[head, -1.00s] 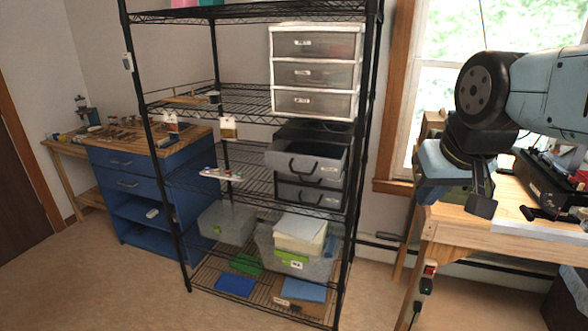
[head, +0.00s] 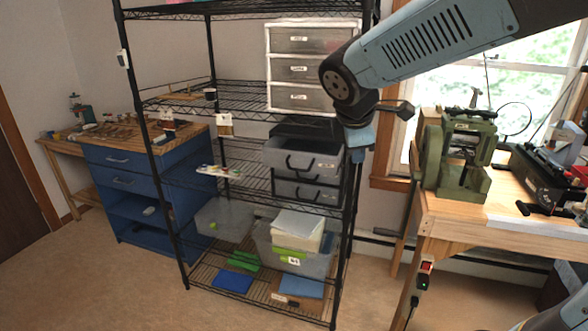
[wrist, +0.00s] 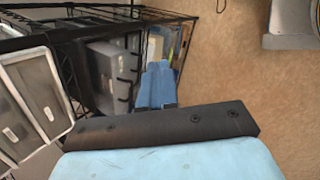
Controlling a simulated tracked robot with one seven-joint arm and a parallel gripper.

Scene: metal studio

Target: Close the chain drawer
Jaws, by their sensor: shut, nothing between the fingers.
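A dark drawer unit with grey drawers stands on the middle shelf in the head view. Its upper grey drawer (head: 303,166) is pulled out, with its open top showing and a black handle in front. The lower grey drawer (head: 306,193) sits further in. I cannot read which drawer is the chain drawer. My gripper (head: 357,155) is shut and empty, pointing down at the shelf's right post, right of the drawers; I see no clear contact. In the wrist view, its blue fingers (wrist: 157,84) lie together, right of the grey drawer fronts (wrist: 110,75).
A white drawer unit (head: 312,68) stands on the shelf above, left of my arm. The black wire rack's right post (head: 349,215) is close to my gripper. A workbench (head: 470,218) with a green machine (head: 455,150) stands at the right. Floor is free in front.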

